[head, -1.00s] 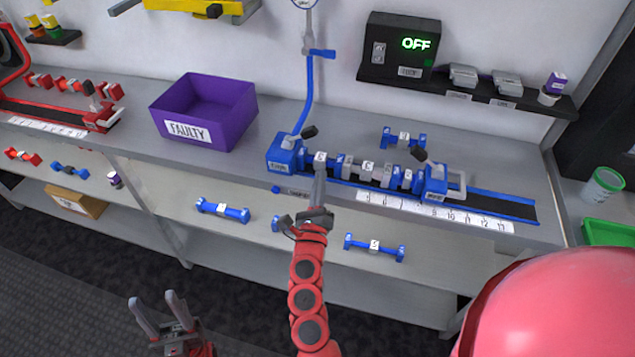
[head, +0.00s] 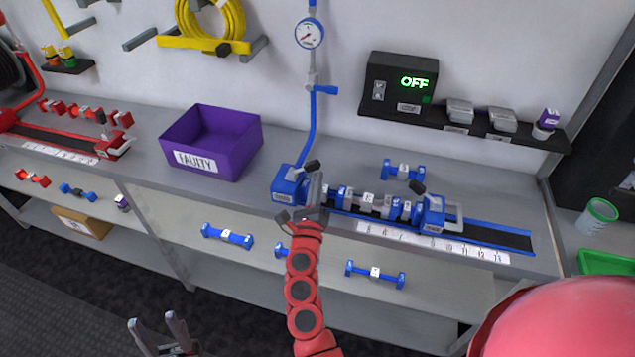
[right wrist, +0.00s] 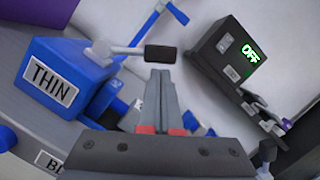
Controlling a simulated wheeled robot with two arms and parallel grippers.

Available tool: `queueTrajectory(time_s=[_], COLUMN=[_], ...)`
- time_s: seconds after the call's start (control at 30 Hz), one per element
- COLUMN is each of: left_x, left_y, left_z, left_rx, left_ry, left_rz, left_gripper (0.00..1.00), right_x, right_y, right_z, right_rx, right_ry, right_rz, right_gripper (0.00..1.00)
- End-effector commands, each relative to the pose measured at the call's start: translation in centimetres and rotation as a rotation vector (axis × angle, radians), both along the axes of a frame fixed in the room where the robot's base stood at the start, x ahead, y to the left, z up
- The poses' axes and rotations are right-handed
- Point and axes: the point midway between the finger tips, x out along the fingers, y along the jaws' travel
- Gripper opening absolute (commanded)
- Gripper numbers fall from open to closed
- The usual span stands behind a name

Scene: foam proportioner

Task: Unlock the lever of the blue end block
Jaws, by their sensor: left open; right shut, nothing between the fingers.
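On the bench, a left blue block (head: 285,190) has a lever with a black handle (head: 311,165). In the right wrist view this block (right wrist: 40,65) is labelled THIN, and its lever handle (right wrist: 160,54) points right. A second blue block (head: 431,216) at the right end of the row has its own black-handled lever (head: 418,188). My right gripper (head: 317,177) is shut and empty, its tips just below the left block's lever handle; in the wrist view the tips (right wrist: 160,72) appear close under it. Contact cannot be told. My left gripper (head: 160,325) is open, low and away from the bench.
Between the blocks lies a row of grey and blue pieces (head: 368,201) above a numbered scale (head: 430,242). A purple FAULTY bin (head: 212,145) stands to the left. A blue pipe (head: 311,125) rises behind the left block. A control box (head: 400,82) reads OFF.

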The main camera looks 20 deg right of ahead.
Motion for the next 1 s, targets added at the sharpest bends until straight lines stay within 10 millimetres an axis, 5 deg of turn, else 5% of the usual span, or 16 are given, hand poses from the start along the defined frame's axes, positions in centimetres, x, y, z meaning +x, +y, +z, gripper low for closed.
queueTrajectory(time_s=[1.0], left_x=[0.0], left_y=[0.0], left_z=[2.2], left_rx=[0.000], left_ry=[0.000], left_rz=[0.000], left_gripper=[0.50], right_x=[0.3], right_y=[0.3], right_z=[2.0], right_rx=[-0.188], right_ry=[0.130], right_rz=[-0.004], right_gripper=[0.00])
